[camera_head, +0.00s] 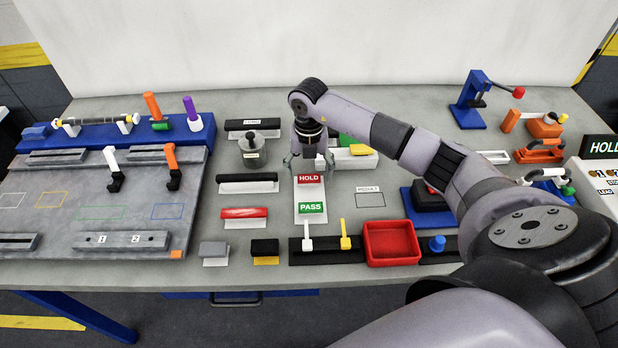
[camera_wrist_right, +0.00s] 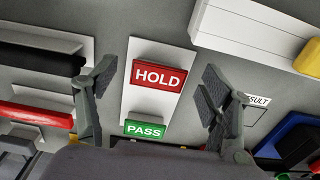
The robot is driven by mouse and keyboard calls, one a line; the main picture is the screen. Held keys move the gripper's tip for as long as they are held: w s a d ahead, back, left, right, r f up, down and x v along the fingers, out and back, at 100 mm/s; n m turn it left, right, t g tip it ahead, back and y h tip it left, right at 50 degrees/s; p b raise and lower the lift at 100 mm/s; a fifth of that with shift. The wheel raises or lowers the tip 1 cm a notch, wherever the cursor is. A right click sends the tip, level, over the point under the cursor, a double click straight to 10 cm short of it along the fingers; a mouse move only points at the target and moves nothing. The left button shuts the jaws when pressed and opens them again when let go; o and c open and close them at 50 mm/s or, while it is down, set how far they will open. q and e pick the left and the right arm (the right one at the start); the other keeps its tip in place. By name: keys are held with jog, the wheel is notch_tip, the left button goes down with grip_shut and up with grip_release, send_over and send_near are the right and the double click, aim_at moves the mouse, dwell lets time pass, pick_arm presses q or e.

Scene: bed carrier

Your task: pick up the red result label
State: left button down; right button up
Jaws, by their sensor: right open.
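The red result label (camera_head: 309,179), marked HOLD in white, lies on a white board (camera_head: 311,196) above a green PASS label (camera_head: 311,208). In the right wrist view, the red label (camera_wrist_right: 158,76) is between the two fingers, with the green label (camera_wrist_right: 145,130) below it. My right gripper (camera_head: 307,163) is open and empty, at the far end of the red label in the head view. In the wrist view its fingers (camera_wrist_right: 158,82) stand apart on either side of the label, not touching it. My left gripper is not in view.
A marked RESULT rectangle (camera_head: 370,199) is right of the board. A red tray (camera_head: 391,243) and white and yellow levers (camera_head: 345,236) stand in front. Black and red handled blocks (camera_head: 245,213) are at left.

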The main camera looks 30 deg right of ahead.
jog(key=shift+f, duration=0.2)
jog(key=shift+c, duration=0.2)
jog(key=c, duration=0.8)
